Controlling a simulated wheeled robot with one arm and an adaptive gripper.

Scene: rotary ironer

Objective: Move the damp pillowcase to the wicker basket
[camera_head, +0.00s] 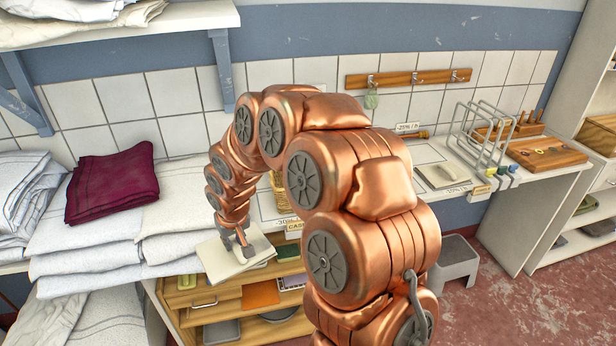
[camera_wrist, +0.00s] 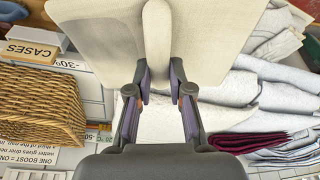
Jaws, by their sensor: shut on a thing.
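The pillowcase is a cream folded cloth (camera_head: 232,264) near the front edge of the counter, left of the drawers' middle. My gripper (camera_head: 240,250) points down at it and is shut on it. In the wrist view my gripper (camera_wrist: 160,92) pinches a raised fold in the middle of the pillowcase (camera_wrist: 215,40), with cloth spreading to both sides. The wicker basket (camera_wrist: 40,105) stands to the left in the wrist view. In the head view the basket (camera_head: 278,190) is mostly hidden behind my arm. The pillowcase is outside the basket.
A small "CASES" sign (camera_wrist: 32,51) stands beside the basket. Folded white linens (camera_head: 90,235) and a dark red cloth (camera_head: 112,182) lie at left. A wire rack (camera_head: 487,140) and a wooden pegboard (camera_head: 545,152) stand at right. Open shelves (camera_head: 240,310) lie below the counter.

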